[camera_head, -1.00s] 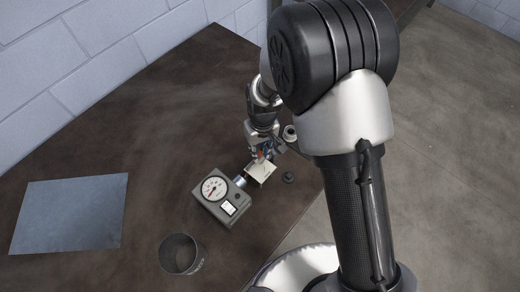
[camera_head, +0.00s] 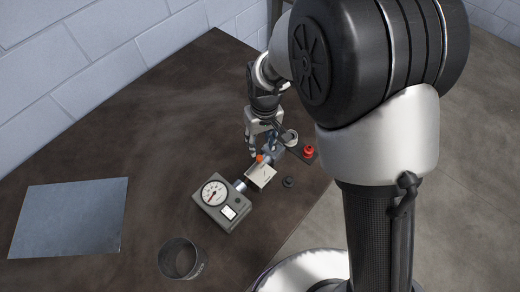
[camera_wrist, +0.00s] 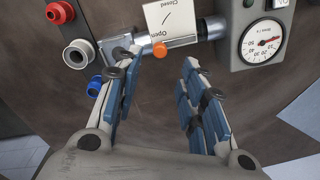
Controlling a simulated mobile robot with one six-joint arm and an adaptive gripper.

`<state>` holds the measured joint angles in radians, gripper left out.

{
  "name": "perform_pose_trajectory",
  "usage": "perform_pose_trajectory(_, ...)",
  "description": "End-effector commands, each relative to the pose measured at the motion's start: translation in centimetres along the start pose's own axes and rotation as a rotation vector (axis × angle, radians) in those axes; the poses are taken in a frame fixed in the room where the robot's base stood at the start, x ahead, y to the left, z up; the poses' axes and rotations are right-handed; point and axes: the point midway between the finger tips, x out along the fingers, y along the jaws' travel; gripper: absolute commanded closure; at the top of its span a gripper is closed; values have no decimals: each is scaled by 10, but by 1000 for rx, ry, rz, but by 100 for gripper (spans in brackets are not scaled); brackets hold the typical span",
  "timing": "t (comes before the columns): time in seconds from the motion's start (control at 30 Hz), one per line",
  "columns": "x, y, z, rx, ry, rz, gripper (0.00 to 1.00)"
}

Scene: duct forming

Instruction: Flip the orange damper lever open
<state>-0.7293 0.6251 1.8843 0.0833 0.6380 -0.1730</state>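In the head view the lever (camera_head: 260,158) shows as a small orange spot at the card (camera_head: 261,175). My gripper (camera_wrist: 162,60) is open and empty, its blue-padded fingers spread. The lever appears between and just beyond the fingertips in the wrist view; contact is not visible. In the head view my gripper (camera_head: 263,147) is just behind the lever.
A grey gauge box (camera_head: 221,203) joins the pipe. A red knob (camera_head: 308,151) and a pale round port (camera_head: 290,138) are beside my gripper. A black knob (camera_head: 288,182), a dark open ring (camera_head: 180,258) and a metal sheet (camera_head: 70,218) lie on the brown table (camera_head: 140,150).

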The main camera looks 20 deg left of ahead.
Motion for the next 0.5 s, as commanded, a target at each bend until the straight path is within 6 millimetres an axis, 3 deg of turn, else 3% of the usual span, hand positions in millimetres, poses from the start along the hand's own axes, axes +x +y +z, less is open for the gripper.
perform_pose_trajectory(0.2, -34, 0, 0, 0, 2, 0, 62)
perform_pose_trajectory(0.5, -44, 0, 0, 0, -1, 0, 62)
